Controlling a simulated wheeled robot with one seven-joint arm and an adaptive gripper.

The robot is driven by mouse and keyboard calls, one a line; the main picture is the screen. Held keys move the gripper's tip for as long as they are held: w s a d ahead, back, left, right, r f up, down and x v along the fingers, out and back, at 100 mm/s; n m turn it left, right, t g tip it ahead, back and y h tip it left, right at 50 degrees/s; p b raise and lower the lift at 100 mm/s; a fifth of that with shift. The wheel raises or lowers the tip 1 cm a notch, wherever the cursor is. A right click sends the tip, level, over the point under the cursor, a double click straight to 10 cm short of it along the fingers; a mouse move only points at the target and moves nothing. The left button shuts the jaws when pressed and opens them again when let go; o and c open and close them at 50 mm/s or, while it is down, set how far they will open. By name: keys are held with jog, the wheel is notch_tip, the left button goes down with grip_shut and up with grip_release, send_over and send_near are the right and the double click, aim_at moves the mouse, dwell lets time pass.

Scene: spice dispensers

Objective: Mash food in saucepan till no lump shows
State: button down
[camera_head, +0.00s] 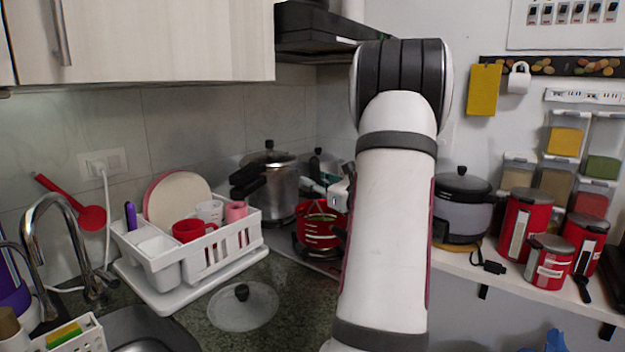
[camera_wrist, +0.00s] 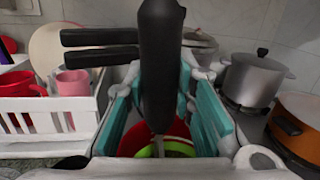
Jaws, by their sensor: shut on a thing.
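The red saucepan (camera_head: 318,235) stands on the stove at the back, left of my arm. It also shows in the wrist view (camera_wrist: 180,129), below my gripper, with something bright green (camera_wrist: 178,147) inside. My gripper (camera_wrist: 164,100) has teal finger pads and is shut on the thick black handle of an upright utensil, seemingly a masher (camera_wrist: 160,70). Its thin metal shank goes down into the saucepan. The utensil's lower end and most of the food are hidden, so I cannot tell whether lumps show. In the head view, my gripper (camera_head: 332,190) is over the saucepan, partly hidden by my arm.
A steel pressure cooker (camera_head: 268,185) with black handles stands behind the saucepan. A white dish rack (camera_head: 160,262) with cups and plates is to the left. A glass lid (camera_head: 242,308) lies on the counter. In the wrist view, an orange pan (camera_wrist: 300,112) is at right.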

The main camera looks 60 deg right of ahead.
jog(key=shift+r+p, duration=1.4)
jog(key=shift+r, duration=1.05)
jog(key=shift+s+a+r+p, duration=0.1)
jog(key=shift+a+r+p, duration=0.1)
jog(key=shift+r+p, duration=1.3)
jog(key=shift+s+a+r+p, duration=0.15)
jog(key=shift+r+p, duration=0.4)
jog(key=shift+r, duration=1.85)
jog(key=shift+w, duration=0.1)
jog(key=shift+r+p, duration=1.25)
jog(key=shift+r, duration=1.25)
